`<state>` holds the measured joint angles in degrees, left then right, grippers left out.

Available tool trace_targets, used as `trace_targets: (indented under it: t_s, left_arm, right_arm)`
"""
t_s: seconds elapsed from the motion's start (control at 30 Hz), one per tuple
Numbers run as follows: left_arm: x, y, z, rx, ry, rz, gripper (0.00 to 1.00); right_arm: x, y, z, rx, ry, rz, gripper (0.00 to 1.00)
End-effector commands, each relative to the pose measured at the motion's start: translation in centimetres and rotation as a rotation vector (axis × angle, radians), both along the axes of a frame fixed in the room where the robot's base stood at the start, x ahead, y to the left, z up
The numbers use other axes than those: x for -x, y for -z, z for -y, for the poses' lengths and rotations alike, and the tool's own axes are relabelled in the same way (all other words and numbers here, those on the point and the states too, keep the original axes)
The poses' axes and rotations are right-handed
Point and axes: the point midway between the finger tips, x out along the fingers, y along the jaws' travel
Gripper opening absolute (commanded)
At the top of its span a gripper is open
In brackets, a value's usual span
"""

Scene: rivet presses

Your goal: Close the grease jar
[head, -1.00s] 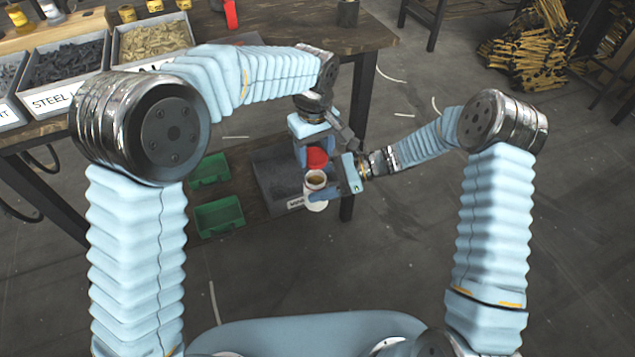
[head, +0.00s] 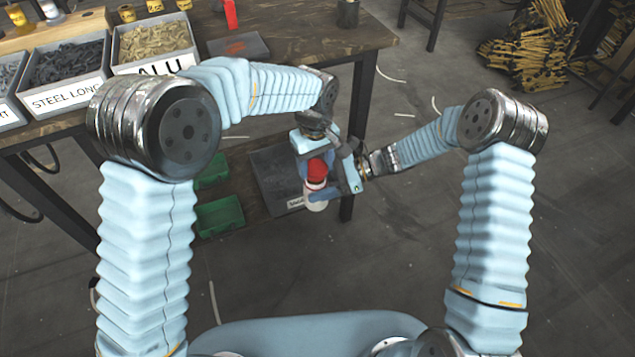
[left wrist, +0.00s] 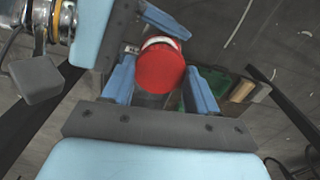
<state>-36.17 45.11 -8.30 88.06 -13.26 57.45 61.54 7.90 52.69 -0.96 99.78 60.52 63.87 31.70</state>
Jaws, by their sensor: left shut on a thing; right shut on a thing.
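The red lid (head: 317,168) is between the fingers of my left gripper (head: 318,173), which is shut on it. In the left wrist view the lid (left wrist: 160,68) fills the space between the fingers. The white grease jar (head: 316,205) is upright in my right gripper (head: 327,190), which is shut around it from the right. The lid is directly over the jar's mouth, very close or touching; I cannot tell whether it is seated. The mouth and the grease are hidden. In the left wrist view a white band (left wrist: 160,41) shows beyond the lid.
The workbench (head: 300,42) with grey bins of parts (head: 68,100) stands at the back left. Open floor (head: 400,250) lies to the right and front.

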Motion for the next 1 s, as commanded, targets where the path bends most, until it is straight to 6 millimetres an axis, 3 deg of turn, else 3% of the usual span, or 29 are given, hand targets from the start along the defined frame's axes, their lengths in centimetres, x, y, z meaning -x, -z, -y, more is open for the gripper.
trace_targets:
  t_s: [0.67, 1.0]
  left_arm:
    - [0.0, 0.0, 0.0, -0.001, 0.000, -0.001, 0.31]
    - [0.0, 1.7, 0.0, -0.001, 0.000, -0.001, 0.31]
  right_arm:
    - [0.0, -0.1, 0.0, -0.001, 0.000, 0.001, 0.06]
    - [0.0, -0.1, 0.0, -0.001, 0.000, 0.001, 0.06]
